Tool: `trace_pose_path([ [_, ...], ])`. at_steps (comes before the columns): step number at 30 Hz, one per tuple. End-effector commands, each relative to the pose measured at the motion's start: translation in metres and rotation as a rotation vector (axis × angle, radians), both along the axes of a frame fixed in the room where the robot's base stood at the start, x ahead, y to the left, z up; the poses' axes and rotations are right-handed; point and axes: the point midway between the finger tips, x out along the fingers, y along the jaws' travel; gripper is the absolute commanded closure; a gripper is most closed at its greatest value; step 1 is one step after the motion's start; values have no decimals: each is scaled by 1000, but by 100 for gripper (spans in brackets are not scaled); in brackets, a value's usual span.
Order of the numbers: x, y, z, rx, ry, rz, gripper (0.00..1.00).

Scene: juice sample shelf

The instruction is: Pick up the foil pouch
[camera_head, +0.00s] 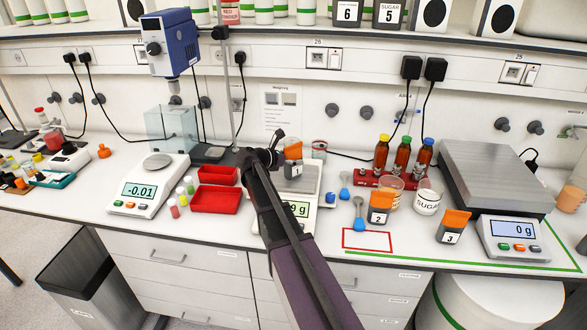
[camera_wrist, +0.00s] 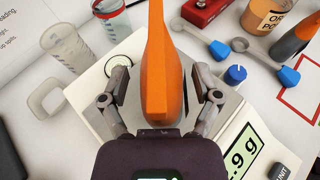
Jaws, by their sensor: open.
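A foil pouch with an orange top and a grey front labelled 1 (camera_head: 293,168) stands on the pan of a white balance (camera_head: 307,190). In the wrist view the same pouch (camera_wrist: 160,65) shows as a narrow orange-edged shape seen from above. My gripper (camera_wrist: 161,82) is open, with one finger on each side of the pouch and a visible gap on both sides. In the head view my gripper (camera_head: 282,152) is at the pouch, and my arm hides part of the balance. Two similar pouches, labelled 2 (camera_head: 380,208) and 3 (camera_head: 453,227), stand farther right on the bench.
Blue-ended spoons (camera_head: 359,213) lie right of the balance. Beakers, including a sugar beaker (camera_head: 428,197), and a red rack (camera_head: 378,180) of brown bottles stand beyond. Red trays (camera_head: 215,199) and another balance (camera_head: 150,187) are to the left. A red outlined rectangle (camera_head: 367,239) is empty.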

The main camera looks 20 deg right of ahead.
Motion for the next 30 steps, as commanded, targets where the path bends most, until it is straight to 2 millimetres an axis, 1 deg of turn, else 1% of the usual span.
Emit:
trace_pose_path([
  [15,0,0,0,0,0,0,19],
  [17,0,0,0,0,0,0,37],
  [18,0,0,0,0,0,0,49],
  [20,0,0,0,0,0,0,67],
  [21,0,0,0,0,0,0,78],
  [23,0,0,0,0,0,0,96],
  [24,0,0,0,0,0,0,100],
  [30,0,0,0,0,0,0,100],
])
